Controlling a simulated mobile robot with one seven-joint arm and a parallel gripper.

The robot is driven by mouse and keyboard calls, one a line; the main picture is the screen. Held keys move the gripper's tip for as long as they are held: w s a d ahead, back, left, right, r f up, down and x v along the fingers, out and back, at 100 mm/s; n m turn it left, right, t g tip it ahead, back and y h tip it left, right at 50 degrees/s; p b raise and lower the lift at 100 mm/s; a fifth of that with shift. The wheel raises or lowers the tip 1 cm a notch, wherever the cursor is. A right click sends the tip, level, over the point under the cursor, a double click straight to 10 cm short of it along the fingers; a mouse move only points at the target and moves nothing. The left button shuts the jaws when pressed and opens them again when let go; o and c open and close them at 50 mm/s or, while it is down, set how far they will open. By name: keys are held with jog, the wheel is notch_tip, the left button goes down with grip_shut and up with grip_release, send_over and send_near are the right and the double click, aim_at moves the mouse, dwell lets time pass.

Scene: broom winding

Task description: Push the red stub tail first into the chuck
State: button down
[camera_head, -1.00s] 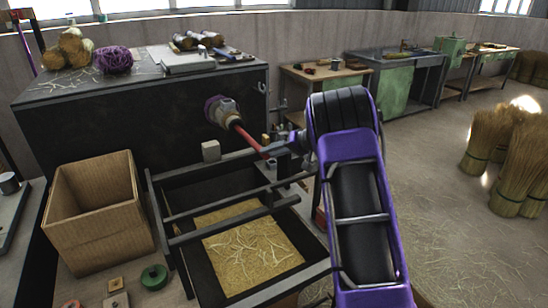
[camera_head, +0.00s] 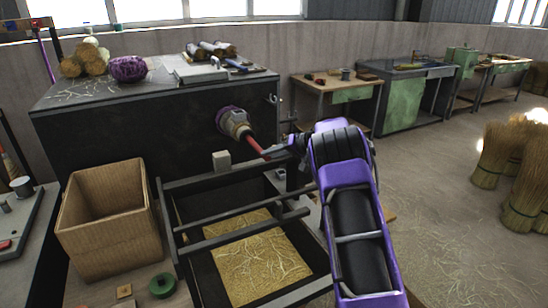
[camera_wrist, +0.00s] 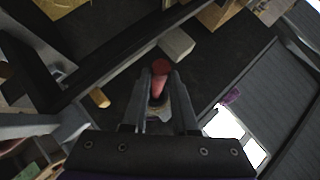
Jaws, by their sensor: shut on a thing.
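The chuck (camera_head: 236,123) sticks out of the front of the dark machine housing, with a purple ring behind its pale metal nose. The red stub (camera_head: 256,146) runs from the chuck's mouth down and right to my gripper (camera_head: 274,153). In the head view its far end meets the chuck's mouth; how deep it sits I cannot tell. In the wrist view the red stub (camera_wrist: 159,84) lies between the two fingers of my gripper (camera_wrist: 160,92), which are shut on it. A round red end face shows near the fingertips. The chuck is not clear in the wrist view.
A dark frame with rails (camera_head: 235,226) over a straw-filled tray lies below the stub. A small pale block (camera_head: 222,161) stands by the rear rail. Straw bundles (camera_head: 495,155) stand on the floor at the right.

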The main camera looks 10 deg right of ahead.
jog(key=shift+w, duration=0.2)
jog(key=c, duration=0.6)
grip_release()
